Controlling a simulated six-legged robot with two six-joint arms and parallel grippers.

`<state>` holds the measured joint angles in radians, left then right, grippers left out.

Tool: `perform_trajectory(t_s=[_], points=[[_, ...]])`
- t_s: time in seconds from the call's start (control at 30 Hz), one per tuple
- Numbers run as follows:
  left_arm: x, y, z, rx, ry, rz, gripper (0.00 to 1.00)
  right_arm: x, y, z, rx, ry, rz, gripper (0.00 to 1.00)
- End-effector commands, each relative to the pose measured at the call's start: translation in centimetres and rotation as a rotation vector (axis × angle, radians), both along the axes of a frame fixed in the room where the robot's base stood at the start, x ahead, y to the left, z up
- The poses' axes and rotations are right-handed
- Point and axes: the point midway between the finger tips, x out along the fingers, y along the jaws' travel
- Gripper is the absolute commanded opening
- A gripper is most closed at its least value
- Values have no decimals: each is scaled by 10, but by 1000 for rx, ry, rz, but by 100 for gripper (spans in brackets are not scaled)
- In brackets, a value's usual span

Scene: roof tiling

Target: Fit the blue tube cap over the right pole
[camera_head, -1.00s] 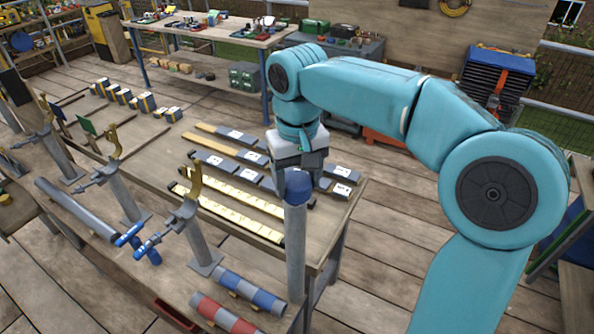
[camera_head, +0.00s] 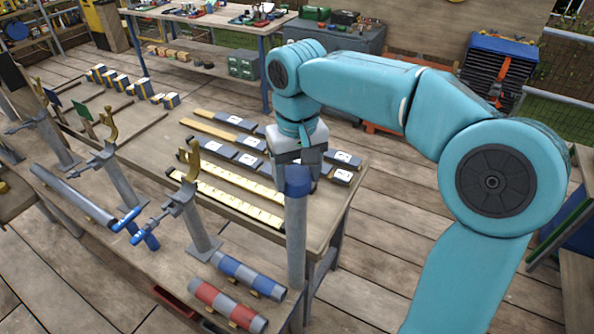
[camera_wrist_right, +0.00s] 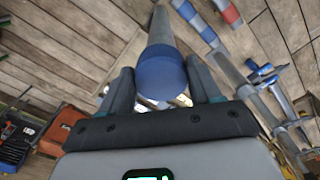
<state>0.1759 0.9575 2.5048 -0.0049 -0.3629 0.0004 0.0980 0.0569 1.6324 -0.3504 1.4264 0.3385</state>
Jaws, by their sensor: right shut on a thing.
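The blue tube cap (camera_head: 298,181) is at the top end of the upright grey right pole (camera_head: 296,240), in line with it. In the right wrist view the cap (camera_wrist_right: 164,72) is between the two fingers, with the grey pole (camera_wrist_right: 160,30) running on beyond it. I cannot tell how far the cap is over the pole, as the pole's end is hidden. My left gripper is not in view.
A wooden table (camera_head: 330,225) with grey blocks and yellow strips lies behind the pole. A blue-grey tube (camera_head: 248,275) and a red-grey tube (camera_head: 228,305) lie left of the pole's lower part. A stand with a yellow hook (camera_head: 198,225) is further left.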

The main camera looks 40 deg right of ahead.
Motion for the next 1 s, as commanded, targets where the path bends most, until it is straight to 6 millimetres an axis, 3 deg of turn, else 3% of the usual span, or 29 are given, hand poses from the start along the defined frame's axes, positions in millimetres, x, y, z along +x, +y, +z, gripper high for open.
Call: perform_trajectory(t_s=[0.17,0.2,0.27,0.67,0.77,1.0], points=[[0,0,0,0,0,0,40,0,0,0,0,0,0,34],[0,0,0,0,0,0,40,0,0,0,0,0,0,73],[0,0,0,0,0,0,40,0,0,0,0,0,0,92],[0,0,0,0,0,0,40,1,0,9,0,-3,1,93],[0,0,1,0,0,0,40,1,0,26,-1,-5,1,93],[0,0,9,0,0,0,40,1,0,92,0,-5,1,93]])
